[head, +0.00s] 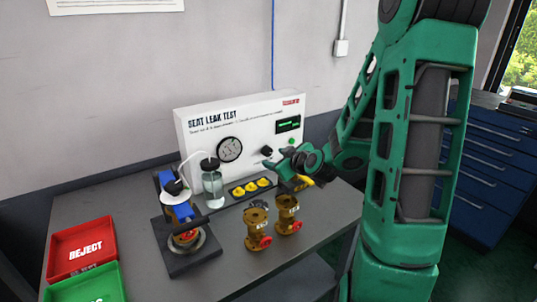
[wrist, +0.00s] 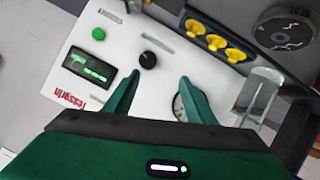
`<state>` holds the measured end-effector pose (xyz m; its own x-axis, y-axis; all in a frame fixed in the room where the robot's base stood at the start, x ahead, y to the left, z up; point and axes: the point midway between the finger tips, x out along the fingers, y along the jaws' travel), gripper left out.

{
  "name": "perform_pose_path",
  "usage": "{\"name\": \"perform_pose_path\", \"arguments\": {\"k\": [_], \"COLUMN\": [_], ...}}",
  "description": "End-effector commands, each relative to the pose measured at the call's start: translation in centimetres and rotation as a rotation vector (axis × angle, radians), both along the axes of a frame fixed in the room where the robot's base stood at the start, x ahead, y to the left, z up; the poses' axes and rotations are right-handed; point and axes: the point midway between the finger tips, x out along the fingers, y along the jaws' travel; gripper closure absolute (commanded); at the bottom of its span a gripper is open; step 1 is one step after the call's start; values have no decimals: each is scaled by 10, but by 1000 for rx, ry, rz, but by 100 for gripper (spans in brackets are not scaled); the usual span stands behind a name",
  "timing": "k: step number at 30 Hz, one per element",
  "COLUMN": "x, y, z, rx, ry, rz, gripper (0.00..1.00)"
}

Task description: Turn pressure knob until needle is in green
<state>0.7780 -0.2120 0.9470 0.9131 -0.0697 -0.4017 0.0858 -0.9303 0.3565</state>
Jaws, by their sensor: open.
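The black pressure knob (head: 266,151) is on the front of the white seat leak test panel (head: 190,137). It also shows in the wrist view (wrist: 147,58), just beyond my fingertips and a little left of their middle. My gripper (head: 277,166) is close to the panel, below and right of the knob in the head view. In the wrist view its two green fingers (wrist: 160,78) are apart with nothing between them. The round gauge (head: 229,150) is left of the knob. My finger partly hides it in the wrist view (wrist: 178,108). Its needle is too small to read.
A green-lit display (head: 288,124) and green button (head: 291,141) are beside the knob. Yellow knobs (head: 251,187), a glass jar (head: 212,185), a clamped valve fixture (head: 186,250) and brass valves (head: 257,230) crowd the bench. Red (head: 82,272) and green (head: 60,293) trays are left.

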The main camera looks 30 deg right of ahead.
Motion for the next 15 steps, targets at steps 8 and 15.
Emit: {"name": "perform_pose_path", "arguments": {"k": [8,15], "x": [9,43], "y": [-22,-26], "z": [0,-14], "rx": [-23,-22], "ry": [-50,-49], "rz": [-39,-37], "gripper": [50,50]}}
